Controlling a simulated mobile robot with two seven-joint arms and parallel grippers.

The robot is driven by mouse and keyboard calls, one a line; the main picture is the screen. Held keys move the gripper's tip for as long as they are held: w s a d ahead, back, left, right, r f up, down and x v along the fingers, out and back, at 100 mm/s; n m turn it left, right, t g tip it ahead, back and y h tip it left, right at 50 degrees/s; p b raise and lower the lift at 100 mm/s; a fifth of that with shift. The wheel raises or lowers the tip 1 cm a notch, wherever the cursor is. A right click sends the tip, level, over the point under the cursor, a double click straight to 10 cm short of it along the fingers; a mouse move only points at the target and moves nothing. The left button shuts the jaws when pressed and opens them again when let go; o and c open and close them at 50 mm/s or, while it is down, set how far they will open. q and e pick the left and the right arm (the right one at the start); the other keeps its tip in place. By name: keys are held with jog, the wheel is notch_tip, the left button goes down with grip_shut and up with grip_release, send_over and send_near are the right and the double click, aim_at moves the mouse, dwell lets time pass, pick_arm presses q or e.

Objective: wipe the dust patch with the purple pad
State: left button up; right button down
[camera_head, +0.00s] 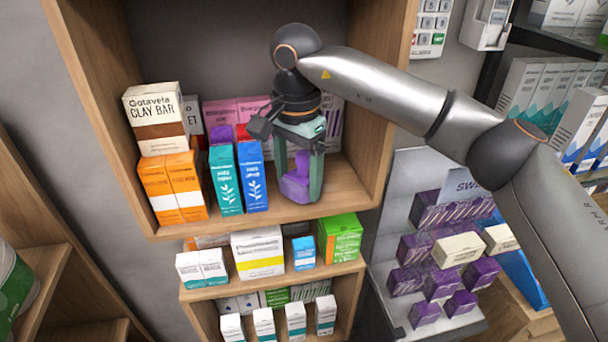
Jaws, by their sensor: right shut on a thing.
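The purple pad (296,180) is between the fingers of my right gripper (298,190), which is shut on it. The gripper points down inside the upper wooden shelf compartment, near its right side. The pad is at the level of the shelf board (335,188); I cannot tell whether it touches the board. I cannot make out the dust patch; it may be hidden by the pad and gripper. My left gripper is not in view.
Teal (225,180) and blue (252,175) boxes stand just left of the gripper. Orange boxes (178,188) carry a clay bar box (156,118). Pink boxes (235,112) stand behind. The shelf's right wall (385,110) is close to my arm. Small boxes fill the shelf below.

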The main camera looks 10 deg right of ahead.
aim_at(296, 178)
jog(key=shift+s+a+f, duration=0.2)
jog(key=shift+a+f, duration=0.05)
jog(key=shift+f, duration=0.1)
jog(key=shift+w+d+r, duration=0.1)
jog(key=shift+w+r, duration=0.05)
jog(key=shift+r, duration=3.05)
